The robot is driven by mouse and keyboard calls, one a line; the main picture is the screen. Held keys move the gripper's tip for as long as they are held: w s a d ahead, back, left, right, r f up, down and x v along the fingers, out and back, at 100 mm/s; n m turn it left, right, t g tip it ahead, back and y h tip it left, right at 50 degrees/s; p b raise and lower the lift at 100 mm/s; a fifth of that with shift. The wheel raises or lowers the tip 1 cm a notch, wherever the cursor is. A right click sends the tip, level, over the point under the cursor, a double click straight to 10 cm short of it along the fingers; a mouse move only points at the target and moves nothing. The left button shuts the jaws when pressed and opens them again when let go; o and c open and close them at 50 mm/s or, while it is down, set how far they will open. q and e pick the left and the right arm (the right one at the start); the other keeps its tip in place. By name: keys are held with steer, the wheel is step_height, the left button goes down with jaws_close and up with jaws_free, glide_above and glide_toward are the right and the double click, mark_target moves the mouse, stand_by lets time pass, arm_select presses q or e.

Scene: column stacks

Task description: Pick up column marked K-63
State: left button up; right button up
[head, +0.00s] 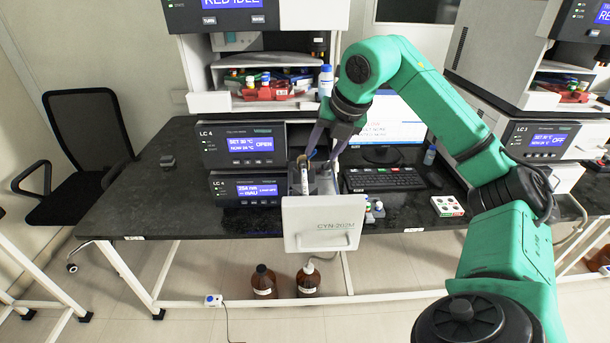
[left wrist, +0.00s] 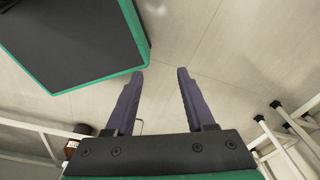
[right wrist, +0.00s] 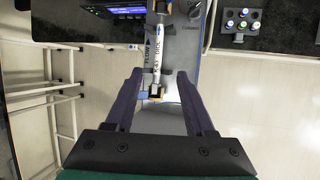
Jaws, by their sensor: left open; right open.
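The column (right wrist: 159,55) is a slim pale tube with a label that reads K-63 and a flow marking. It lies in the open compartment behind the light door panel marked CYN-202M (head: 320,223), and also shows in the head view (head: 304,178). My right gripper (head: 322,154) is over the compartment, pointing down and open. In the right wrist view its fingers (right wrist: 159,78) stand on either side of the column's near end, with gaps on both sides. My left gripper (left wrist: 160,74) is open and empty above the floor, outside the head view.
The LC 4 modules (head: 243,145) stand left of the compartment. A keyboard (head: 384,178), a monitor and a small white vial rack (head: 447,206) are to the right on the dark bench (head: 160,205). Brown bottles (head: 308,280) stand below on the floor.

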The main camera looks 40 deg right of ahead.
glide_toward(305, 183)
steer(key=shift+a+f, duration=0.2)
steer(key=shift+f, duration=0.35)
steer(key=p+x, duration=0.1)
steer(key=x, duration=0.2)
steer(key=p+x, duration=0.2)
steer(key=x, duration=0.1)
steer(key=shift+w+d+f, duration=0.2)
steer(key=shift+w+f, duration=0.05)
steer(key=shift+w, duration=0.1)
steer(key=shift+f, duration=0.2)
steer(key=c, duration=0.8)
arm_select(q)
steer(key=shift+s+a+r, duration=0.25)
steer(key=shift+s+r, duration=0.2)
steer(key=shift+r, duration=0.15)
steer(key=shift+s+a+r, duration=0.25)
steer(key=shift+s+r, duration=0.15)
steer(key=shift+r, duration=0.15)
arm_select(e)
jaws_close()
arm_select(q)
steer(key=shift+s+a, duration=0.1)
steer(key=shift+a, duration=0.05)
arm_select(e)
steer(key=shift+w, duration=0.1)
